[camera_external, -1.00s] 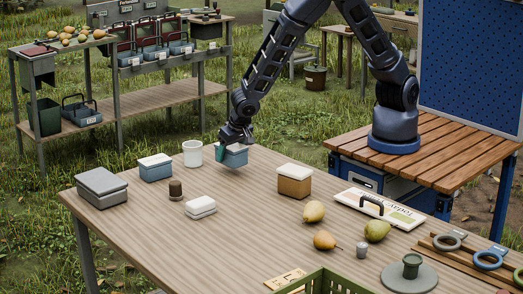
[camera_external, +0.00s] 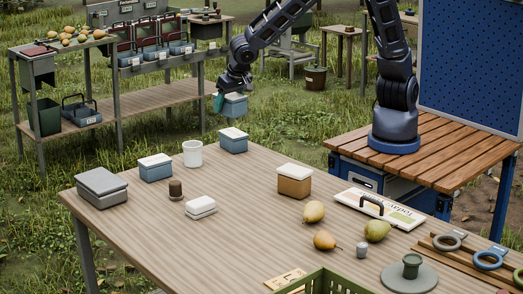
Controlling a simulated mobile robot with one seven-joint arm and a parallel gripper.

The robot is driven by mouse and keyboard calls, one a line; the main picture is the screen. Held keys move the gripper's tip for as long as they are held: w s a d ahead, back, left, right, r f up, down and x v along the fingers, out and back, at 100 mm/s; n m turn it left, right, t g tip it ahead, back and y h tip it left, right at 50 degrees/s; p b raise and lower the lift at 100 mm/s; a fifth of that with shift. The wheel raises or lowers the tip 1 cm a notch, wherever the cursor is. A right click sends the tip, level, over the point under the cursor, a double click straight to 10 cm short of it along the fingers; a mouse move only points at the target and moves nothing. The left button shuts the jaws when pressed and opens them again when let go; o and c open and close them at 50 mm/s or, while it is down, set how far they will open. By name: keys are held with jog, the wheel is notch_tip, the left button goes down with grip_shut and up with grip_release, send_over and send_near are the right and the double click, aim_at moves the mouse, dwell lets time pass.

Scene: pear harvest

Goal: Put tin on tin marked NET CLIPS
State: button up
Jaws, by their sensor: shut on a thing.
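My gripper (camera_external: 233,92) is shut on a blue tin with a pale lid (camera_external: 235,106) and holds it in the air past the table's far edge in the picture. A second blue tin with a white lid (camera_external: 233,144) stands on the table below it, with a clear gap between them. A third blue tin with a white lid (camera_external: 155,171) stands further left. A brown tin with a white lid (camera_external: 294,185) stands right of the middle. Any lettering on the tins is too small to read, so I cannot tell which is marked NET CLIPS.
On the wooden table (camera_external: 240,225) are a white cup (camera_external: 193,154), a grey box (camera_external: 102,190), a dark brown jar (camera_external: 175,190), a small white box (camera_external: 200,206), several pears (camera_external: 377,230) and a handled sign (camera_external: 380,207). A green crate (camera_external: 322,280) is at the front.

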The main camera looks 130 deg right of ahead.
jog(key=s+d+r, duration=0.2)
jog(key=s+d, duration=0.4)
jog(key=d, duration=0.2)
notch_tip(320, 180, up, 4)
send_over(229, 131)
jog(key=a, duration=0.2)
jog(key=f, duration=1.9)
jog(key=shift+s+d+f, duration=0.15)
jog(key=shift+d+f, duration=0.15)
jog(key=shift+f, duration=0.1)
jog(key=shift+f, duration=0.15)
jog(key=o, duration=1.1)
jog(key=v, duration=1.2)
jog(key=shift+a, duration=0.15)
